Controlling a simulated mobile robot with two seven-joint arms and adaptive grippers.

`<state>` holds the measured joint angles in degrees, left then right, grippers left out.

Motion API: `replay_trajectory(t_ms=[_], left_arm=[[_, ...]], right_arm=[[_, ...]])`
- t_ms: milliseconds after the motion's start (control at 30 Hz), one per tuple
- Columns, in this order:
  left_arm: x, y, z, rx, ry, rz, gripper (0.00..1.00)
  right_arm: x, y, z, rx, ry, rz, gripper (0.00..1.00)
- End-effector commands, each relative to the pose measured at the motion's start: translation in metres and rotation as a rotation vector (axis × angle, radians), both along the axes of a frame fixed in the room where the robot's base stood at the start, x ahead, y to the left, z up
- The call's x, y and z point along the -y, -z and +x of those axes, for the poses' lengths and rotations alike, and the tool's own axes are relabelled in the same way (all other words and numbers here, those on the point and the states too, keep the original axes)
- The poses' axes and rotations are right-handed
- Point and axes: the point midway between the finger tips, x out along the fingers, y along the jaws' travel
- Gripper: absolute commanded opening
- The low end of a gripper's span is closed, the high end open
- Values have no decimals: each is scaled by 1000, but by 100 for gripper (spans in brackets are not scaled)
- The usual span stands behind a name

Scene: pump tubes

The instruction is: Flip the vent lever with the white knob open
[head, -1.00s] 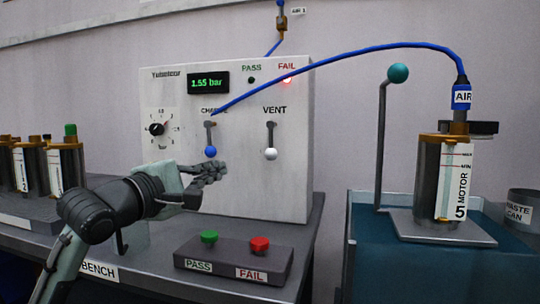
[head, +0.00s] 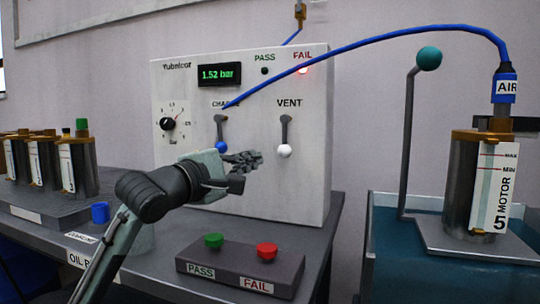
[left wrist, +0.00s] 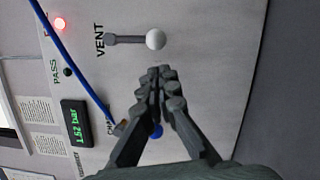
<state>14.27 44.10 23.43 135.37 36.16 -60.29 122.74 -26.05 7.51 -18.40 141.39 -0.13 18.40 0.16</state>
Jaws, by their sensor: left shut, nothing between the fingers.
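The vent lever with the white knob (head: 284,150) hangs down under the VENT label on the front of the white tester box (head: 235,190). In the left wrist view the white knob (left wrist: 155,40) is just beyond my fingertips and apart from them. My left gripper (head: 256,160) is shut and empty, in front of the panel, to the left of the white knob. It also shows in the left wrist view (left wrist: 163,72). The charge lever with the blue knob (head: 221,147) hangs down just behind and left of my gripper. My right gripper is not in view.
The display (head: 219,74) reads 1.52 bar and the FAIL lamp (head: 303,70) is lit red. A blue hose (head: 400,35) runs from the panel to motor 5 (head: 480,180) at right. A button box (head: 240,262) stands below my gripper. Motor canisters (head: 78,165) stand at left.

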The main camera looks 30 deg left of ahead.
Motion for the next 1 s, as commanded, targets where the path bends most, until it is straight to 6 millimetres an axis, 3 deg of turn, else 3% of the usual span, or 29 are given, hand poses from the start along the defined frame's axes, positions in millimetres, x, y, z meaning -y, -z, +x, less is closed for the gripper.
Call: replay_trajectory(t_ms=[200,400,1000], left_arm=[[-1,-3,41,1,-1,1,0],[-1,-5,64,1,-1,0,0],[1,-4,70,3,0,-17,0]], right_arm=[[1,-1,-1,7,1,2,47],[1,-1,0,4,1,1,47],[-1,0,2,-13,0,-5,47]])
